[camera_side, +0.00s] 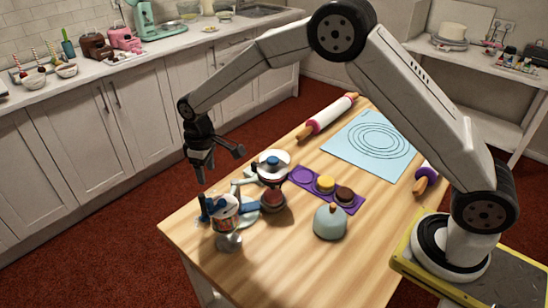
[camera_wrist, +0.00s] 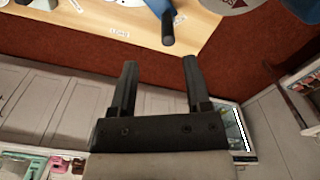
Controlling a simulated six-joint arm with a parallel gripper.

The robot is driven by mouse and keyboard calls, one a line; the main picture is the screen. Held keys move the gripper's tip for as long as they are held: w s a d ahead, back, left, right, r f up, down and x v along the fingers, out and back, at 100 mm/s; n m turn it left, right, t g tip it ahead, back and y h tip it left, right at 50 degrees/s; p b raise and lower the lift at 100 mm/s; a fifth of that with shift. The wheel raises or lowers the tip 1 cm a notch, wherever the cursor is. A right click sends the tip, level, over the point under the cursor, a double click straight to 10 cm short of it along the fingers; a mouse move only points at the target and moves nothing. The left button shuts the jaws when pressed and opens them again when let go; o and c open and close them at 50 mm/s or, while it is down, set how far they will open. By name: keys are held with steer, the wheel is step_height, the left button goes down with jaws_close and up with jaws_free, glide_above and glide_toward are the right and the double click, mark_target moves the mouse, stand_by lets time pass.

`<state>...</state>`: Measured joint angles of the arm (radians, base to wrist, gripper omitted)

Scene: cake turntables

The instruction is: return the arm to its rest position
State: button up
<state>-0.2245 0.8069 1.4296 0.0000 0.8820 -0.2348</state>
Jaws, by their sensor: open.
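The table edge (camera_wrist: 210,22) lies beyond the fingertips there, with red floor between. My arm is bent at the elbow and reaches over the table from its base at the right.
A purple tray (camera_side: 303,175), grey dome (camera_side: 330,222), blue mat (camera_side: 368,145) and rolling pin (camera_side: 328,117) are on the table. Cabinets (camera_side: 130,120) line the back.

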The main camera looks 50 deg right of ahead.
steer(key=s+d+r+m, duration=0.1)
steer(key=s+d, duration=0.3)
steer(key=s, duration=0.4)
steer(key=s+d+r+m+t, duration=0.1)
steer(key=s+d, duration=0.3)
steer(key=s, duration=0.4)
steer(key=s+d+r+m+t, duration=0.1)
steer(key=s+d+r+m, duration=0.1)
steer(key=s, duration=0.6)
steer(key=shift+s+d+m, duration=0.3)
steer(key=shift+d+m, duration=0.3)
steer(key=shift+d, duration=0.4)
